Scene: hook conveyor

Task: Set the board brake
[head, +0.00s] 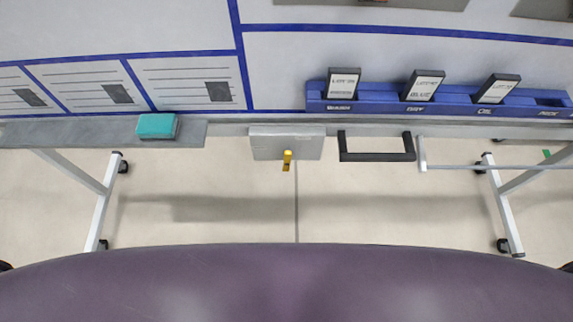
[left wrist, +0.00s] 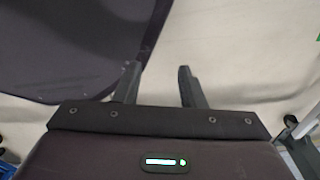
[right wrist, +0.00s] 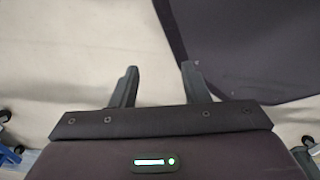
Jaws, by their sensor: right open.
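The board (head: 180,30) is a white panel with blue lines, standing on a wheeled frame ahead of me in the head view. A grey box (head: 262,143) is mounted under its lower edge near the middle. A short yellow lever (head: 287,161) hangs from that box, pointing down. My left gripper (left wrist: 160,80) is open and empty over bare floor in the left wrist view. My right gripper (right wrist: 157,78) is open and empty over bare floor in the right wrist view. Neither gripper shows in the head view, and both are away from the lever.
A black handle (head: 377,156) hangs right of the box, beside a pale rail (head: 490,167). A blue rack (head: 440,105) holds several labelled cards. A teal block (head: 157,126) sits on the grey ledge (head: 60,133). Caster wheels (head: 123,166) stand at the frame's feet. The floor between is clear.

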